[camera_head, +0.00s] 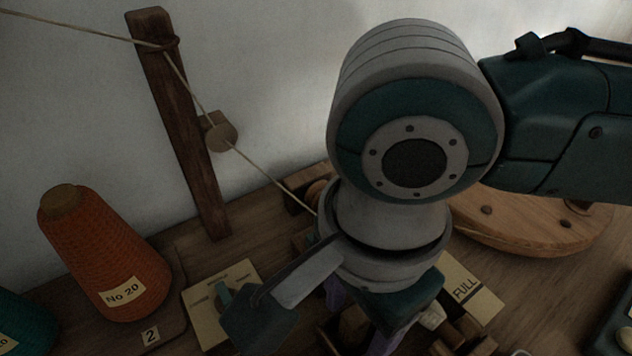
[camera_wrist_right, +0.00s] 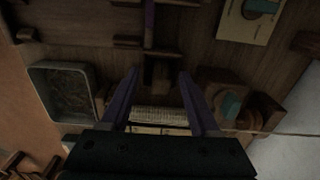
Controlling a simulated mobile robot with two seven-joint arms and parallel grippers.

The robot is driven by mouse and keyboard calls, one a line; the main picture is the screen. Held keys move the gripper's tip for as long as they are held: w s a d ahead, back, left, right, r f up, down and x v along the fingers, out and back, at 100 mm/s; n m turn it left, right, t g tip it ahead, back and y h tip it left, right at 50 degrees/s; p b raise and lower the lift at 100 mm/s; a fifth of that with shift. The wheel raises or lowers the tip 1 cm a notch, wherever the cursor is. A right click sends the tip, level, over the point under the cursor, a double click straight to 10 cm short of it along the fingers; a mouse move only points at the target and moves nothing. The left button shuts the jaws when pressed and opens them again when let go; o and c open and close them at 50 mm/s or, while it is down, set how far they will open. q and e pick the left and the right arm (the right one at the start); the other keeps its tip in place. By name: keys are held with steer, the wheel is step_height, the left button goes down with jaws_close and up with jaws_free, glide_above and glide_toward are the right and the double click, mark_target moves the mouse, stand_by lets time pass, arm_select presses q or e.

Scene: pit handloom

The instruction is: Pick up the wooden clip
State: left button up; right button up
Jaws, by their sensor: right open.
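My right gripper (camera_head: 358,322) points down over the bench, partly hidden behind its own wrist. In the right wrist view, its two purple fingers (camera_wrist_right: 159,74) stand apart, and it is open. A small dark wooden piece (camera_wrist_right: 161,70) lies between and just beyond the fingertips; it may be the wooden clip, but it is too dark to be sure. I cannot tell how far below the fingers it is. A pale ruled strip (camera_wrist_right: 160,115) shows between the fingers. My left gripper is not in view.
An orange yarn cone (camera_head: 105,255) stands at left. A wooden post (camera_head: 180,125) carries a thread running behind my arm. A card with a teal knob (camera_head: 205,317), a "FULL" card (camera_head: 484,300) and a round wooden board (camera_head: 535,225) lie around. A tray (camera_wrist_right: 42,82) sits left in the wrist view.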

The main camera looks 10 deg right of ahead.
steer(key=shift+f, duration=0.1)
steer(key=shift+c, duration=0.2)
jaws_close()
stand_by(0.4)
